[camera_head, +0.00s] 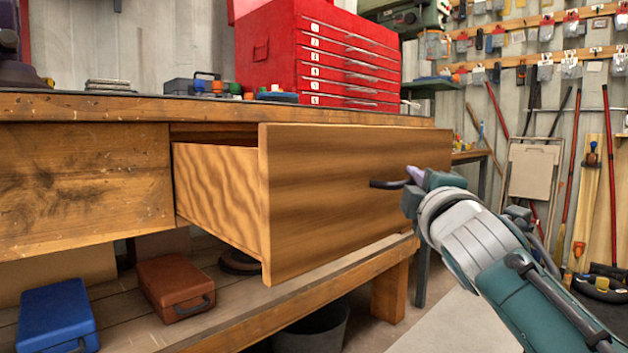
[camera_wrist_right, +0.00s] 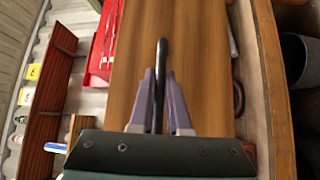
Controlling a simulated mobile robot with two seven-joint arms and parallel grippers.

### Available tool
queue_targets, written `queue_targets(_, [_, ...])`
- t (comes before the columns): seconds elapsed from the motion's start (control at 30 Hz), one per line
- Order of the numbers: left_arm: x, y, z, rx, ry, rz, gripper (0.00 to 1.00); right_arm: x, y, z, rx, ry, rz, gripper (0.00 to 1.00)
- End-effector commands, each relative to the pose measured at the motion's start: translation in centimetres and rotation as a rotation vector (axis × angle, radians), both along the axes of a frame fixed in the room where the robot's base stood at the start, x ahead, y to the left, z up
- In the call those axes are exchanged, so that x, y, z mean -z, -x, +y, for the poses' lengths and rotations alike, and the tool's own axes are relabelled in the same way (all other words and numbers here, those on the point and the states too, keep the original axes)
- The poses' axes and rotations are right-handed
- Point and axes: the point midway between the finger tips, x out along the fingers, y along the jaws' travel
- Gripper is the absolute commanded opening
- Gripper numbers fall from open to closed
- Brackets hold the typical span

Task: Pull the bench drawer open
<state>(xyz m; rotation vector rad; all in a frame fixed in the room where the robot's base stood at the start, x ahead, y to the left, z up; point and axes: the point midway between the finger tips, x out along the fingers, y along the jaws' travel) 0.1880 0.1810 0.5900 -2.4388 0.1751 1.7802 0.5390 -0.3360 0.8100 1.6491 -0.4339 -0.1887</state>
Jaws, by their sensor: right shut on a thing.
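The bench drawer (camera_head: 350,190) is a wooden box that stands well out from the front of the workbench. Its left side panel (camera_head: 222,195) is exposed. My right gripper (camera_head: 408,180) is at the drawer front, shut on the dark handle (camera_head: 386,184). In the right wrist view, the two purple fingers of my right gripper (camera_wrist_right: 160,103) lie on either side of the black handle (camera_wrist_right: 162,58), against the wooden drawer front (camera_wrist_right: 200,60). The inside of the drawer is mostly hidden. My left gripper is not in view.
The workbench top (camera_head: 100,105) carries a red tool chest (camera_head: 320,55) and small items. On the lower shelf are a blue case (camera_head: 57,318) and a brown case (camera_head: 175,288). Bare floor (camera_head: 455,325) lies in front at the right, and tools hang on the right wall.

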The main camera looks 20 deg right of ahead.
Motion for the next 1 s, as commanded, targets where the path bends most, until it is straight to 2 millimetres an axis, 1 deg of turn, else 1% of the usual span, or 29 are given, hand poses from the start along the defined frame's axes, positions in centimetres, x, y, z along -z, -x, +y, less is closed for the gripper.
queue_targets(0.47, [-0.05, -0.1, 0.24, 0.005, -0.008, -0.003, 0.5, 0.05, 0.0, 0.0, 0.0, 0.0, 0.001, 0.0])
queue_targets(0.5, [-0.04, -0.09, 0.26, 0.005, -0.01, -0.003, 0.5, 0.05, 0.0, 0.0, 0.0, 0.0, 0.001, 0.17])
queue_targets(0.73, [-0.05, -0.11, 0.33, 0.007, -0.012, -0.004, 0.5, 0.06, 0.0, 0.0, 0.0, 0.0, 0.001, 0.43])
queue_targets(0.77, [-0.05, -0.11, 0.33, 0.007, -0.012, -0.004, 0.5, 0.06, 0.0, 0.0, 0.0, 0.0, 0.001, 0.45])
queue_targets(1.0, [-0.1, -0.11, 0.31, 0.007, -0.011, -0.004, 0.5, 0.07, 0.07, 0.04, 0.0, -0.001, 0.002, 0.45])
